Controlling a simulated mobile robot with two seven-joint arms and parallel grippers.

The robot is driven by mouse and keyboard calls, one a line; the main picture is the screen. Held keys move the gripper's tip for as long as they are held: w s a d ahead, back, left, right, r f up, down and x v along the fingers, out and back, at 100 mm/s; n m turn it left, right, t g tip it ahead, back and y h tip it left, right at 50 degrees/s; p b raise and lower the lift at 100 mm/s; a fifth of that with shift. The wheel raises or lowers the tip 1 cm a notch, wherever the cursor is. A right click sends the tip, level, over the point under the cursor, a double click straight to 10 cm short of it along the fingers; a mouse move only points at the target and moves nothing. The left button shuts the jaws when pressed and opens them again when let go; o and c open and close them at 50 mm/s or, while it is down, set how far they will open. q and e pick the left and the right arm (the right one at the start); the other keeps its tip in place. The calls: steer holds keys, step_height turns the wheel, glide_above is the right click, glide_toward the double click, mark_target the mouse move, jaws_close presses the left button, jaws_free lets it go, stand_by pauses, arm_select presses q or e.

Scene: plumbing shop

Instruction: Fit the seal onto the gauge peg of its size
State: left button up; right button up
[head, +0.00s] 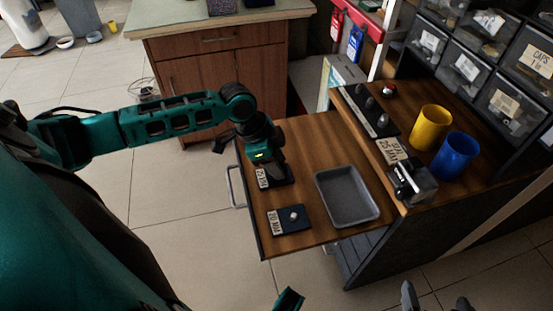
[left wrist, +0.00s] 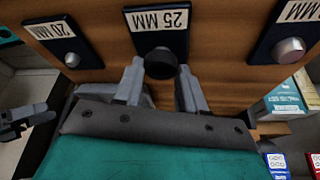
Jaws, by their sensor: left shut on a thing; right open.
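My left gripper (head: 272,166) is shut on a black round seal (left wrist: 160,63) at the 25 MM plate (left wrist: 185,40). The seal covers the place of that plate's peg, so I cannot tell whether it is around the peg or above it. The 20 MM plate (head: 289,219) bears a bare silver peg (left wrist: 71,60). A third plate with a wider silver peg (left wrist: 289,50) shows at the right of the left wrist view; its number is cut off. My right gripper (head: 435,300) is open and empty at the bottom edge of the head view.
A grey tray (head: 319,190) lies right of the plates on the wooden board (head: 325,140). The raised shelf holds a card (head: 391,151), a black strip (head: 352,104) with several knobs, a small metal device (head: 414,182), a yellow cup (head: 430,127) and a blue cup (head: 455,156).

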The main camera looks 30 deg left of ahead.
mark_target(285, 168)
stand_by(0.7)
arm_select(q)
steer(key=shift+r+p, duration=0.8)
steer(key=shift+p, duration=0.4)
steer(key=shift+p, duration=0.4)
stand_by(0.5)
steer(key=shift+r+p, duration=0.75)
steer(key=shift+p, duration=0.3)
steer(key=shift+p, duration=0.45)
stand_by(0.5)
stand_by(0.4)
steer(key=o, duration=0.7)
